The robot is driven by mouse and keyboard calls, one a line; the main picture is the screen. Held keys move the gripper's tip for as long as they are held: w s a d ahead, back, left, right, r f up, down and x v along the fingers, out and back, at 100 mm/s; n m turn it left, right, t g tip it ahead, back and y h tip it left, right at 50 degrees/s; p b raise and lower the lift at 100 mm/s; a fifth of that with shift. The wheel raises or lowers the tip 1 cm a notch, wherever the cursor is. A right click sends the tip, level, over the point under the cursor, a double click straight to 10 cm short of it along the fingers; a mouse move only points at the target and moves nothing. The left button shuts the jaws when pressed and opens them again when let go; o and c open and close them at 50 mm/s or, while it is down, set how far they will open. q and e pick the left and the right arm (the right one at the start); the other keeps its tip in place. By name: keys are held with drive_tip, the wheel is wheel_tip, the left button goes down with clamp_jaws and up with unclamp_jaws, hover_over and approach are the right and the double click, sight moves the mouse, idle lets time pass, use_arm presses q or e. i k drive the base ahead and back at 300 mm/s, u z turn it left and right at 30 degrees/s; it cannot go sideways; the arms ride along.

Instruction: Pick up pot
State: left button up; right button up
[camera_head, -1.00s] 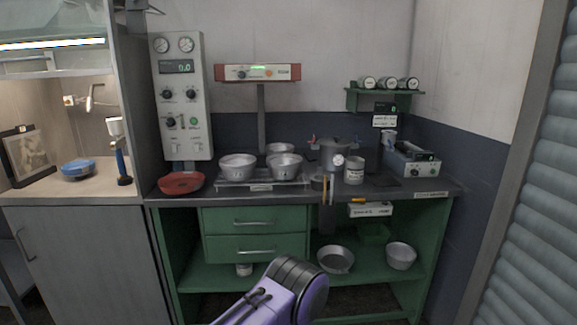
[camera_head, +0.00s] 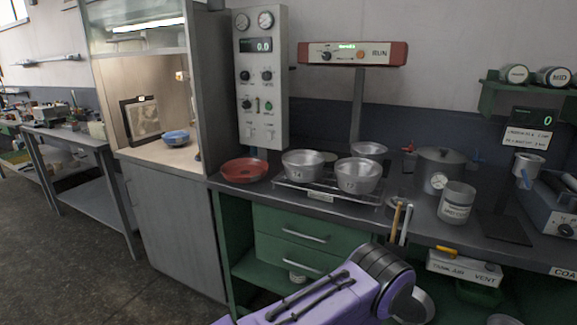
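A grey lidded pot (camera_head: 438,172) with a round dial on its front and small red and blue handles at its sides stands on the dark worktop, right of centre in the head view. Two open metal bowls, a left one (camera_head: 303,165) and a right one (camera_head: 358,176), sit on a low rack in front of a scale post. A purple and black link of my own arm (camera_head: 340,296) shows at the bottom, before the bench. Neither of my grippers is in view.
A red pan (camera_head: 244,170) lies at the worktop's left end. A labelled white can (camera_head: 456,202) stands close in front of the pot. Upright tools (camera_head: 400,222) stand at the front edge. Green drawers (camera_head: 310,238) are below. Open floor (camera_head: 100,265) lies at left.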

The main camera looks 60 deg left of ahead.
sight(303, 166)
drive_tip(key=u, duration=0.75)
drive_tip(key=i, duration=0.75)
drive_tip(key=u, duration=0.85)
